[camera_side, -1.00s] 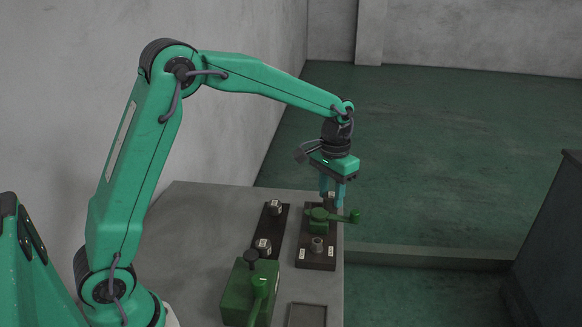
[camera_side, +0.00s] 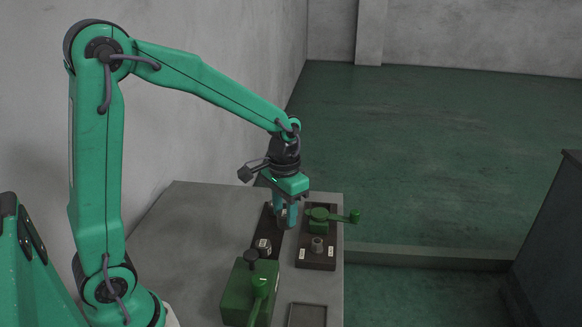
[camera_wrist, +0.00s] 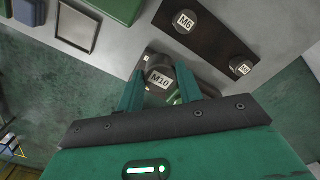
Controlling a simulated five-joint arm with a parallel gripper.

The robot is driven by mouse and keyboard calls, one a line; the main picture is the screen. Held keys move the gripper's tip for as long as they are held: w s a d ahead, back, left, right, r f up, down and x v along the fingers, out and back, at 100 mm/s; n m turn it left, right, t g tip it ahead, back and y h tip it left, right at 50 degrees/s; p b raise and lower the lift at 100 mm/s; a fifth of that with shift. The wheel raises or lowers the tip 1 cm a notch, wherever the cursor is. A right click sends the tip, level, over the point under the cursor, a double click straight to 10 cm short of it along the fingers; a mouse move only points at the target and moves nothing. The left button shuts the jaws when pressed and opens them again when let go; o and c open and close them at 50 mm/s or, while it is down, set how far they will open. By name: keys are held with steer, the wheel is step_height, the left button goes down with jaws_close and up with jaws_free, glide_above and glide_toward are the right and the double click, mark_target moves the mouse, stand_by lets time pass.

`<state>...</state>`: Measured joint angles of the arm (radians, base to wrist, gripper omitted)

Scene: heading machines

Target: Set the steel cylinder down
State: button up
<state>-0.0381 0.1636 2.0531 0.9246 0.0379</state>
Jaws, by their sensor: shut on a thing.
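A short steel cylinder marked M10 (camera_wrist: 159,78) sits between the fingers of my gripper (camera_wrist: 160,88) in the wrist view. My gripper is shut on it. In the side view my gripper (camera_side: 285,222) is at the far end of the dark rack strip (camera_side: 268,232), and its fingers hide much of the cylinder. The strip also shows in the wrist view (camera_wrist: 212,45), bearing cylinders marked M6 (camera_wrist: 184,22) and what looks like M8 (camera_wrist: 242,66). I cannot tell whether the held cylinder touches anything below.
A dark block (camera_side: 308,264) with a grey collar (camera_side: 317,246) and a green crank (camera_side: 322,214) stands to the right. A green machine (camera_side: 240,288) and a shallow tray (camera_side: 306,304) are at the front. The grey table top (camera_side: 205,235) is clear on the left.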

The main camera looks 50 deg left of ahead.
steer(key=w+a+f, duration=0.1)
steer(key=a+f, duration=0.1)
steer(key=a, duration=0.1)
steer(key=w+a+f, duration=0.1)
steer(key=a+f, duration=0.1)
steer(key=a, duration=0.2)
steer(key=a+f, duration=0.3)
steer(key=a, duration=0.1)
steer(key=shift+w+a, duration=0.2)
steer(key=shift+w, duration=0.2)
steer(key=shift+f, duration=1.95)
steer(key=shift+f, duration=0.15)
steer(key=o, duration=1.2)
step_height(320, 180, up, 12)
